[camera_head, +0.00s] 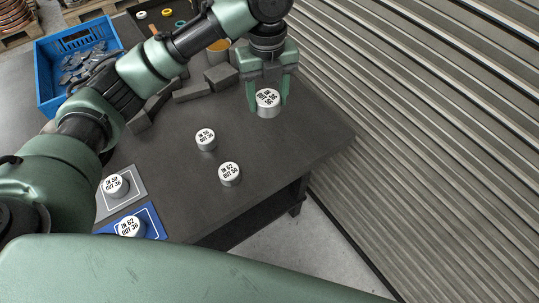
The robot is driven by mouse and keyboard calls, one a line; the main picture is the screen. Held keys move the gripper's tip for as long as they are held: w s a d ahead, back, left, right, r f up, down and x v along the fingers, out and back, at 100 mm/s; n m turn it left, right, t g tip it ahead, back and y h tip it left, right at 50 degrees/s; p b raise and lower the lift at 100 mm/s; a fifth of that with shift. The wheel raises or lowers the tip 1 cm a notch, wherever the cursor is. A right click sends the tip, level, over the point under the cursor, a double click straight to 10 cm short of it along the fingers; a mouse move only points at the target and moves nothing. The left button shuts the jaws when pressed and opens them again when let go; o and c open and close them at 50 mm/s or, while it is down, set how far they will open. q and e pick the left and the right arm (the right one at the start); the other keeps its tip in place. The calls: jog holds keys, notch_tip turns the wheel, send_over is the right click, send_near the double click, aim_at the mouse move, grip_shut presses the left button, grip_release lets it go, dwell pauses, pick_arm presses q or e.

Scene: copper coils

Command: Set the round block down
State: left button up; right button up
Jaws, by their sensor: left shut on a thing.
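My left gripper (268,98) points down near the table's far right part. Its two green fingers are shut on a round block (268,101), a short metal cylinder with a white labelled top. The block is upright, and its label appears turned; I cannot read it surely. I cannot tell whether its underside touches the dark table (275,150). My right gripper is not in view.
Two labelled round blocks stand nearer on the table, one (206,139) left of the other (230,174). Others sit on a grey mat (134,194) and a blue mat (153,222). Dark blocks (190,92) and a blue crate (47,72) lie left. A corrugated wall (430,130) rises right.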

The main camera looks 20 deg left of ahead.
pick_arm(q)
jog(key=shift+w+d+m, duration=0.1)
jog(key=shift+w+m, duration=0.15)
jog(key=shift+m, duration=0.55)
jog(key=p, duration=0.2)
send_over(269, 156)
notch_tip(269, 156, down, 15)
jog(key=shift+r, duration=0.15)
jog(key=shift+w+f, duration=0.1)
jog(key=shift+f, duration=2.5)
jog(key=shift+f, duration=0.15)
jog(key=o, duration=1.6)
notch_tip(269, 156, up, 12)
jog(key=shift+r+b, duration=0.2)
jog(key=shift+b, duration=0.35)
